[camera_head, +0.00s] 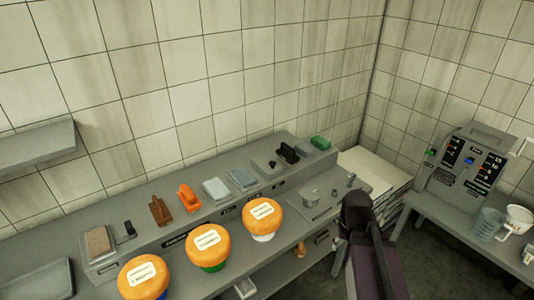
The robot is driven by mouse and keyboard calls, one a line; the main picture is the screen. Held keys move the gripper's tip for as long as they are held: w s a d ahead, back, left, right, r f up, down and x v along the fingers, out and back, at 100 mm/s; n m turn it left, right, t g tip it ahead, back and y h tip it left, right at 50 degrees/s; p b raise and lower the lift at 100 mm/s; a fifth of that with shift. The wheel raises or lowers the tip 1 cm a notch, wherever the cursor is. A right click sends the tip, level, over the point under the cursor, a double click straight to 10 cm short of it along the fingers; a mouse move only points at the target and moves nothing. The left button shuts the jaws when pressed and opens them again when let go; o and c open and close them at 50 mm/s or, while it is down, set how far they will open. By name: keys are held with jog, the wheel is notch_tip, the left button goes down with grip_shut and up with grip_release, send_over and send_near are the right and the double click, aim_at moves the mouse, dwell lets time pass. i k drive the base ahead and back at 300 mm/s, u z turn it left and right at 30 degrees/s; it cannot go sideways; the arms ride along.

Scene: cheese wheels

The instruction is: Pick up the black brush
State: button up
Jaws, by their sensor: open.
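A black brush-like thing (288,153) lies on the raised back ledge, toward its right end, beside a small grey block with a dark knob. A smaller black-handled thing (129,231) lies at the ledge's left end; I cannot tell exactly what it is. My gripper (356,207) is at the dark end of my arm, right of the counter's sink area. It is open, and the black brush lies up and left of it, well apart. The fingertips are too dark to make out.
A machine (466,165) and jugs (487,224) stand on the right table.

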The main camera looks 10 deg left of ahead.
aim_at(289, 158)
jog(key=u, duration=0.7)
jog(key=i, duration=0.95)
jog(key=u, duration=0.55)
